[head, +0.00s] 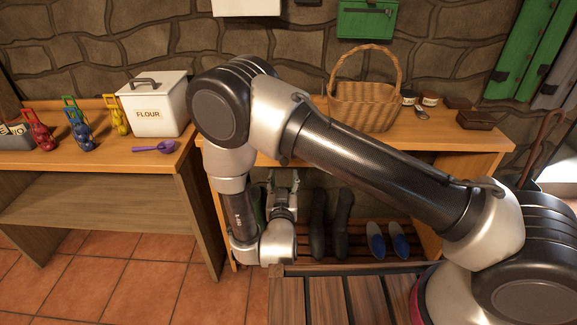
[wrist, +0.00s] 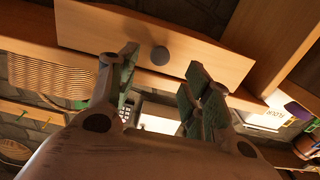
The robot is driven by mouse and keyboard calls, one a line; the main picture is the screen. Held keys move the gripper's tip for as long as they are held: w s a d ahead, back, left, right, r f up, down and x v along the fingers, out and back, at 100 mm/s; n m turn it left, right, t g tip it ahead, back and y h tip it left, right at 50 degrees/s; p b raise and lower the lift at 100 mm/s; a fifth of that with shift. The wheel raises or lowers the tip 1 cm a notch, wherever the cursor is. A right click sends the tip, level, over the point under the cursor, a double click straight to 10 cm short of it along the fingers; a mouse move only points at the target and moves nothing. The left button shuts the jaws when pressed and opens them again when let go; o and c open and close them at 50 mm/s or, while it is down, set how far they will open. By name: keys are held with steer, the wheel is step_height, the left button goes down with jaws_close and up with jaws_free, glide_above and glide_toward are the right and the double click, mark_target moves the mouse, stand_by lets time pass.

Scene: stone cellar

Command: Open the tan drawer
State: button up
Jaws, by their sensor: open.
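The tan drawer's front (wrist: 105,30) is a plain wooden panel in the wrist view, with a round dark grey knob (wrist: 160,55) near its middle. My gripper (wrist: 161,66) is open, one finger on each side of the knob in the picture. The knob shows between the fingertips; I cannot tell whether they touch it or are still short of it. In the head view my gripper (head: 283,182) is low in front of the wooden cabinet, partly hidden by my wrist. My arm hides the drawer front there, and I cannot tell how far the drawer is out.
The cabinet top (head: 330,145) carries a wicker basket (head: 364,103), jars and a small dark tray (head: 480,119). Dark boots (head: 341,225) and blue slippers (head: 387,240) stand on the slatted shelf below. A left bench holds a flour tin (head: 157,108) and a purple scoop (head: 154,148).

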steer(key=w, duration=0.7)
steer(key=shift+w, duration=0.35)
steer(key=shift+d+r, duration=0.1)
jaws_close()
